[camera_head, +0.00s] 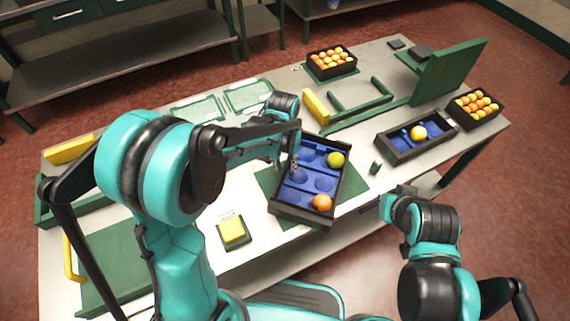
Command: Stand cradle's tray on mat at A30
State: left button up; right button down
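A black tray with blue compartments (279,209) sits at a slant over a green mat (268,183) in the middle of the table. It holds a yellow-green fruit (336,160) at its far right and an orange (323,202) at its near end. My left gripper (294,165) reaches to the tray's left wall; whether its fingers are closed on the wall is too small to tell. My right gripper (382,206) is beyond the table's front edge, right of the tray, its fingers unclear. Green rails with a yellow part (316,107), possibly the cradle, stand empty behind. No A30 label is readable.
Full fruit crates stand at the back (331,75) and far right (460,117). A tall green panel (448,72) rises at back right. A yellow block (232,229) lies front left.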

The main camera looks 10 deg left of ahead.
pick_arm(q)
notch_tip(320, 180, up, 12)
jog(key=s+a+n+t, duration=0.1)
jog(key=s+a+t, duration=0.6)
jog(key=s, duration=0.6)
jog(key=shift+s+a+r+n, duration=0.15)
jog(key=shift+s+a+n, duration=0.2)
jog(key=shift+a, duration=0.7)
jog(key=shift+w, duration=0.1)
